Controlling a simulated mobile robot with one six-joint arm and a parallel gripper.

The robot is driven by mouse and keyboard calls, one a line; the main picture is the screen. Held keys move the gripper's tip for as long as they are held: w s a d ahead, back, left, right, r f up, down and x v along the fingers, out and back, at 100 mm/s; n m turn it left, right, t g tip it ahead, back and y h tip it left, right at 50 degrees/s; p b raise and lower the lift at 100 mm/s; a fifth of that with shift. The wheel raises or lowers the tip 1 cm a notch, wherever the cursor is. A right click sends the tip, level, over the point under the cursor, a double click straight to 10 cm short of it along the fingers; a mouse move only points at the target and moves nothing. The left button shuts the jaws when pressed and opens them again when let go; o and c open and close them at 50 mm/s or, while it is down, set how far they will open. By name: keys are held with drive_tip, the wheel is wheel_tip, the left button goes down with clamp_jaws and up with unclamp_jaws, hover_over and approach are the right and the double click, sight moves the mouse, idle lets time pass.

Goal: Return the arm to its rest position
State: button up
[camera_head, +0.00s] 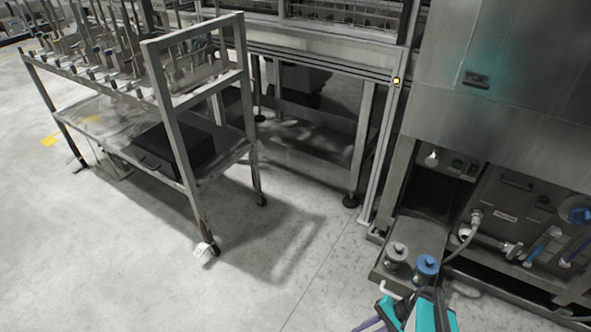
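A teal and dark grey part of my own arm shows at the bottom edge, right of centre, cut off by the frame. A purple cable-like piece lies beside it at the left. In the picture the arm part is just below two round-topped fittings, one grey (396,254) and one blue (426,267), on a low metal ledge. I cannot tell how far apart they are.
A wheeled metal rack (168,120) with a black box (174,148) on its lower shelf stands at the left. A steel machine (500,90) with hoses and valves fills the right. A metal frame table (300,145) stands behind. The floor (110,250) at lower left is clear.

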drive_tip(key=s+a+r+n+g+h+p, duration=0.3)
drive_tip(key=s+a+r+n+h+p, duration=0.2)
drive_tip(key=p, duration=0.6)
drive_tip(key=s+r+n+h, duration=0.1)
drive_tip(key=s+n+h, duration=0.1)
drive_tip(key=n+h, duration=0.1)
drive_tip(key=shift+r+g+h+p, duration=0.3)
drive_tip(key=shift+r+g, duration=0.05)
drive_tip(key=shift+g, duration=0.05)
drive_tip(key=shift+w, duration=0.1)
idle(0.8)
